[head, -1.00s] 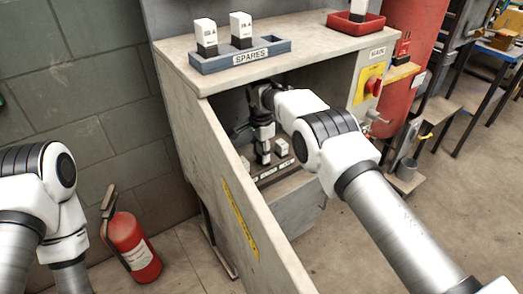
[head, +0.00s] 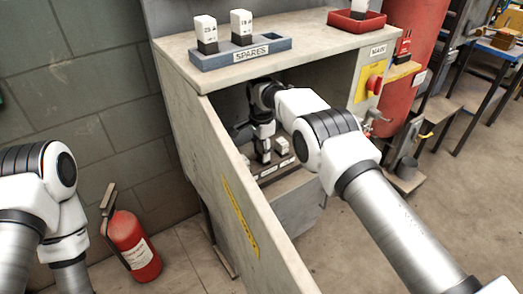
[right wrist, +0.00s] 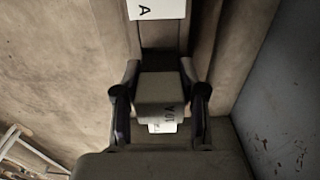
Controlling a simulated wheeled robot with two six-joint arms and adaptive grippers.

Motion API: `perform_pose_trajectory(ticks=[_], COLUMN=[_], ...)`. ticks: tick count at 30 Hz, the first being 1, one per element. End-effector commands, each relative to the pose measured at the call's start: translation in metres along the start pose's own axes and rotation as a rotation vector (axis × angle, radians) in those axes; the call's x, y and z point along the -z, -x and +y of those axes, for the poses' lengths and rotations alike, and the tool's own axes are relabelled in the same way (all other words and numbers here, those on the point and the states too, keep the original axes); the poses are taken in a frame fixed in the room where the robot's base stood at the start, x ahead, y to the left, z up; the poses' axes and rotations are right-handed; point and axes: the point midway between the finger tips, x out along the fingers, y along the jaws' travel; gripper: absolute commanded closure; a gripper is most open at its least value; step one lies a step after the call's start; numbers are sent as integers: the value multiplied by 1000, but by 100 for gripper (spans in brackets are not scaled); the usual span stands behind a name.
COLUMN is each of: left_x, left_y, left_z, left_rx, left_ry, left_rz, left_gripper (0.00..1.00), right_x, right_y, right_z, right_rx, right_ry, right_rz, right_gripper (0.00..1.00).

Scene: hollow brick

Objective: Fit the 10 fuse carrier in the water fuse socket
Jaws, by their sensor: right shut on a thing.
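My right gripper (right wrist: 160,118) is shut on the 10 fuse carrier (right wrist: 160,90), a grey block with a white label reading about "10A". Its two fingers press on both sides. In the head view my right gripper (head: 263,148) hangs down inside the open cabinet, over the dark fuse base (head: 278,172) with its label strip. The water socket's label is too small to read, and the gripper hides part of the base. I cannot tell whether the carrier touches a socket. My left gripper is out of view; only its arm shows.
The cabinet's open door (head: 245,215) stands left of my right arm. On the cabinet top are a blue spares tray (head: 215,66) with two white-topped fuse carriers and a red tray (head: 345,25). A red-handled main switch (head: 373,86) is at the right. A fire extinguisher (head: 133,245) stands at left.

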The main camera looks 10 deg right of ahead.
Motion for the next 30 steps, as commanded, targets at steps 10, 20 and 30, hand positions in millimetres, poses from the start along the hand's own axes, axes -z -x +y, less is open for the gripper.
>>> perform_pose_trajectory(ticks=[10,20,30], left_x=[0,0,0], left_y=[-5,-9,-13], left_z=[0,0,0], left_rx=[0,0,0], left_ry=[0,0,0], left_rz=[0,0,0], left_gripper=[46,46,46], right_x=[0,0,0], right_y=[-6,-12,-18], right_z=[0,0,0], right_rx=[0,0,0], right_ry=[0,0,0], right_rz=[0,0,0], right_gripper=[100,100,100])
